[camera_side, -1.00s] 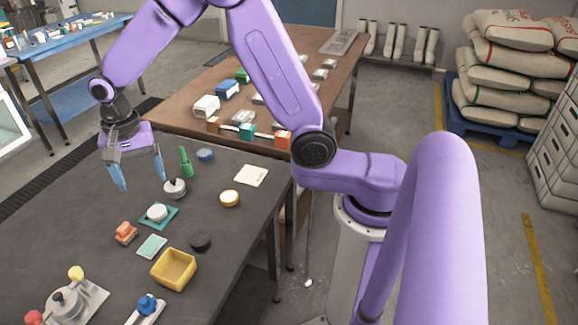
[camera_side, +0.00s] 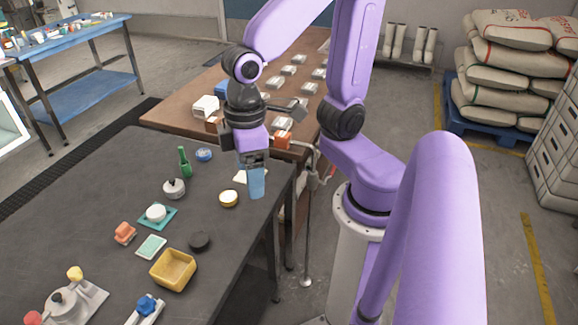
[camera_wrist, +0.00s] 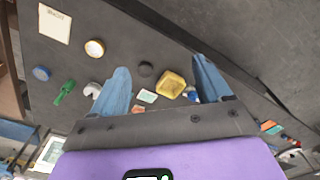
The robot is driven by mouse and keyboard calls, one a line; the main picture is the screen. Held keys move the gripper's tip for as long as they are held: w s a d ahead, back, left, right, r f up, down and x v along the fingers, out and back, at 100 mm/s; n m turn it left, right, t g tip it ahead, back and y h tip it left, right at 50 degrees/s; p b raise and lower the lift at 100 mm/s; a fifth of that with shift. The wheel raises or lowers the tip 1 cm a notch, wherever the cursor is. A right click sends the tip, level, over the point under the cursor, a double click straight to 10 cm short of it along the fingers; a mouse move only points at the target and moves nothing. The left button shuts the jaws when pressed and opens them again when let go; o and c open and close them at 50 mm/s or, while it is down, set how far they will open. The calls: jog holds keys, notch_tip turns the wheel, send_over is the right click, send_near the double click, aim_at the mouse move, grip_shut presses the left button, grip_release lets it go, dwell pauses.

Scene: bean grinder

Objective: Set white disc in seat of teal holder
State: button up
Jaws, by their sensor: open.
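The white disc (camera_side: 156,212) rests on the teal holder (camera_side: 165,224) in the middle of the dark table in the side view. It looks flat and centred there; how deep it sits in the seat is too small to tell. My gripper (camera_side: 257,185) is open and empty, well to the right of the holder, above the table's right edge. In the wrist view my gripper (camera_wrist: 160,75) shows both blue fingers spread apart with nothing between them at the tips. The disc and holder are not clearly visible there, probably covered by the left finger.
A yellow bin (camera_side: 173,269), mint pad (camera_side: 151,247), black puck (camera_side: 200,241) and orange piece (camera_side: 124,233) lie near the holder. A grey knobbed lid (camera_side: 174,189), green bottle (camera_side: 184,162) and cream-topped round tin (camera_side: 229,198) stand farther back.

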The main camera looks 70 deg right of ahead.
jog(key=s+d+n, duration=0.3)
jog(key=s+n, duration=0.1)
jog(key=s, duration=0.2)
jog(key=shift+s+d, duration=0.2)
jog(key=shift+s, duration=0.05)
